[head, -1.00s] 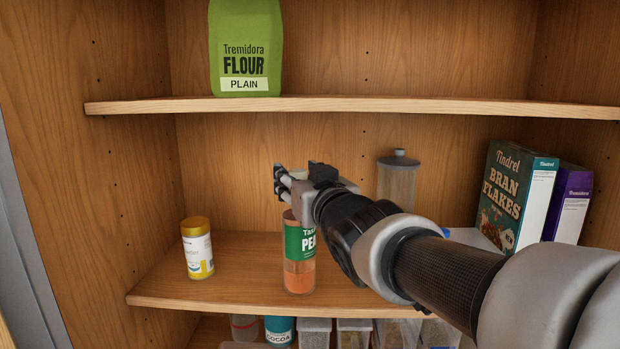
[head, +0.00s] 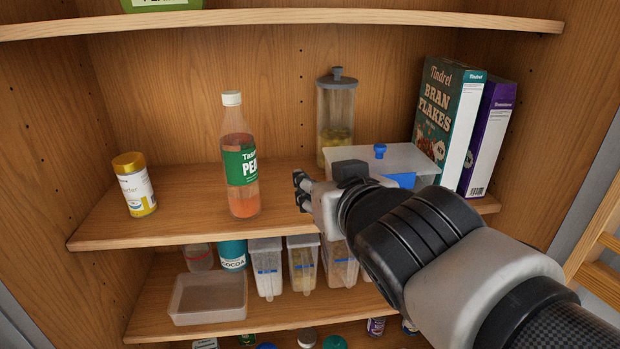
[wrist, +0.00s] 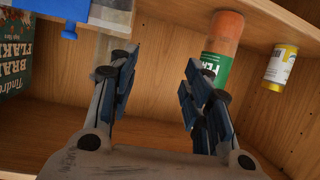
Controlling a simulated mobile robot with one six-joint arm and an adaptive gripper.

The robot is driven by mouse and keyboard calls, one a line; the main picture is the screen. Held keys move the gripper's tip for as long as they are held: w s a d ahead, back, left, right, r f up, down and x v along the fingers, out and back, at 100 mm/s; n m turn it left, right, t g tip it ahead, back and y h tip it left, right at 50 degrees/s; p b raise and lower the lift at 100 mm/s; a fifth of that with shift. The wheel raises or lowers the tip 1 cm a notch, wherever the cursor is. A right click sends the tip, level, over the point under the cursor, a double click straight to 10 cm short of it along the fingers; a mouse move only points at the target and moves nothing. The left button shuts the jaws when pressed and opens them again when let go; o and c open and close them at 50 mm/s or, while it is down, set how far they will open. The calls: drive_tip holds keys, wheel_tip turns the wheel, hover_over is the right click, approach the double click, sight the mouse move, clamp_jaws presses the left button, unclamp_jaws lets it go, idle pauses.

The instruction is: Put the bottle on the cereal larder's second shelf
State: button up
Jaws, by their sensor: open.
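The bottle (head: 240,165) has a white cap, a green label and orange-pink contents. It stands upright on the shelf (head: 180,222) that also holds the cereal boxes. In the wrist view the bottle (wrist: 222,50) shows upside down, beyond the right finger. My gripper (head: 303,190) is to the right of the bottle in the head view, apart from it, near the shelf's front edge. Its fingers are spread with nothing between them in the wrist view (wrist: 158,88).
A yellow-capped jar (head: 134,185) stands left of the bottle. A tall canister (head: 336,120), a clear container with blue parts (head: 385,160) and a Bran Flakes box (head: 445,115) with a purple box (head: 490,135) stand right. Tubs and an empty tray (head: 208,300) fill the shelf below.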

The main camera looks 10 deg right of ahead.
drive_tip(key=s+d+f+g, duration=0.2)
drive_tip(key=s+f+g, duration=0.2)
drive_tip(key=s+f, duration=0.5)
drive_tip(key=s+d+f+m+g+h, duration=0.1)
drive_tip(key=s+f+g, duration=0.4)
drive_tip(key=s+f, duration=0.3)
drive_tip(key=s, duration=0.2)
drive_tip(key=shift+s+d+f, duration=0.35)
drive_tip(key=shift+s+f, duration=0.05)
wheel_tip(320, 180, down, 30)
drive_tip(key=b, duration=3)
drive_tip(key=shift+f, duration=0.2)
drive_tip(key=shift+c, duration=0.4)
